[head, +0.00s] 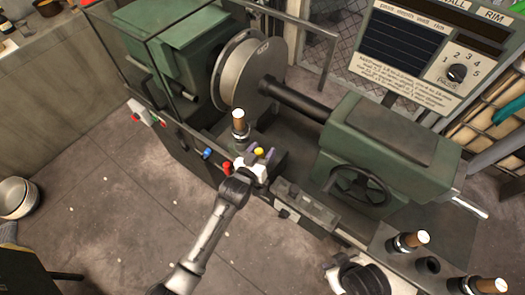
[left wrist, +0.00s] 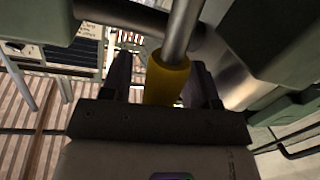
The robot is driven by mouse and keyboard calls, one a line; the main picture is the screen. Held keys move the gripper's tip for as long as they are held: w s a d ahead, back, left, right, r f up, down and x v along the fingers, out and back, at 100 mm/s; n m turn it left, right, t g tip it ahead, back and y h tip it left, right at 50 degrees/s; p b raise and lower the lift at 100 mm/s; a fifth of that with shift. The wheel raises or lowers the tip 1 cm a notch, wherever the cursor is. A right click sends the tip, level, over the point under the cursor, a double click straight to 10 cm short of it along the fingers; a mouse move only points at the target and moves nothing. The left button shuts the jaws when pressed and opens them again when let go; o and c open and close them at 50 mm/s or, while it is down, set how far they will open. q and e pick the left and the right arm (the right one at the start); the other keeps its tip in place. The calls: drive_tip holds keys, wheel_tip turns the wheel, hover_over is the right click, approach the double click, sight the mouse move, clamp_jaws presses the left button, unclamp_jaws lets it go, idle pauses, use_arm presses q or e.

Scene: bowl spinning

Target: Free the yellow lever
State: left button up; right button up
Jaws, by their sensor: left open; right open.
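The yellow lever (head: 258,151) shows as a yellow knob on the green lathe's front carriage in the head view. In the left wrist view its yellow grip (left wrist: 167,80), on a grey metal rod, stands between the two dark fingers of my left gripper (left wrist: 165,75). The fingers are apart, with the grip between them; the wrist view does not clearly show whether either touches it. In the head view my left gripper (head: 256,162) is at the lever, its fingers small.
A red knob (head: 226,168) and a blue knob (head: 207,153) sit left of the lever. A wood-topped tool post (head: 239,122) stands just behind it. The round disc (head: 250,72) and handwheel (head: 358,185) are on the machine. Bowls (head: 14,197) lie on the floor at left.

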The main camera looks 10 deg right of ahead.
use_arm(q)
drive_tip(key=shift+s+a, duration=0.1)
drive_tip(key=shift+s+a+r, duration=0.1)
drive_tip(key=shift+s+a, duration=0.15)
drive_tip(key=shift+s, duration=0.05)
drive_tip(key=p+v, duration=0.2)
drive_tip(key=v, duration=1)
drive_tip(key=shift+s+a, duration=0.2)
drive_tip(key=shift+s, duration=0.2)
